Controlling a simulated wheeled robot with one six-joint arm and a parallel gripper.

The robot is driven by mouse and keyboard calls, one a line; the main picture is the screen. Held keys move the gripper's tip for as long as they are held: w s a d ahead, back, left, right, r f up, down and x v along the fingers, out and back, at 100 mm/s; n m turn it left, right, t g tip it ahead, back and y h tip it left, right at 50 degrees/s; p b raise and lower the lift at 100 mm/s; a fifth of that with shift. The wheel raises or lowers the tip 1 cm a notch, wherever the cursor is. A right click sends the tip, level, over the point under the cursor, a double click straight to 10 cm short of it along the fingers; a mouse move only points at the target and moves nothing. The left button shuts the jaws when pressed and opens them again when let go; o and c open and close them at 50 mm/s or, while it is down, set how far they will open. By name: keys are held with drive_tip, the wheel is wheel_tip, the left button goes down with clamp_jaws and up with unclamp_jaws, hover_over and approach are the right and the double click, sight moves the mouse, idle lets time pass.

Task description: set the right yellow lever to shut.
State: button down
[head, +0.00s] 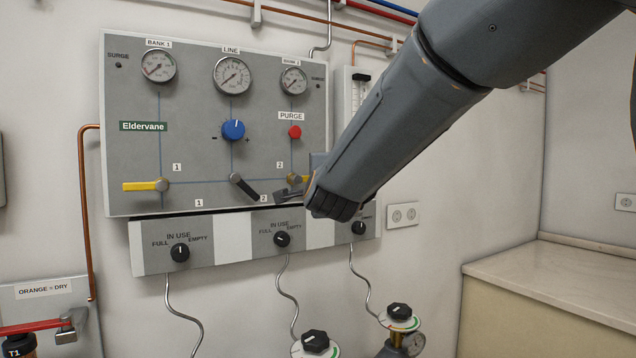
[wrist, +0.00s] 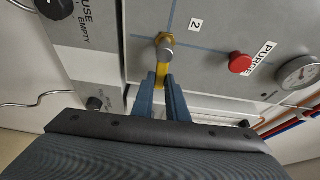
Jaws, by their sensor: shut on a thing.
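The right yellow lever (head: 295,180) is on the lower right of the grey panel, below the red PURGE button; my arm hides most of it in the head view. In the wrist view its yellow hub and arm (wrist: 161,74) show, with a grey cap in front of the hub. The lever arm runs from the hub toward my fingers, across the panel line that leads to the gauge, so it lies about level, pointing right in the head view. My gripper (wrist: 161,86) is shut on the lever's outer part, one blue finger on each side.
A left yellow lever (head: 143,186) points left. A black lever (head: 244,187) slants down to the right beside my gripper. The red PURGE button (head: 295,132) and blue knob (head: 233,130) are above. A lower strip carries black knobs (head: 180,253). A counter (head: 560,275) stands at right.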

drive_tip(key=shift+m, duration=0.3)
drive_tip(key=c, duration=1.7)
unclamp_jaws()
drive_tip(key=shift+w+d, duration=0.15)
drive_tip(key=shift+w, duration=0.05)
drive_tip(key=shift+c, duration=0.2)
drive_tip(key=shift+s, duration=0.15)
drive_tip(key=s+b, duration=0.1)
drive_tip(key=s, duration=0.6)
drive_tip(key=shift+s+d, duration=0.15)
drive_tip(key=shift+s, duration=0.15)
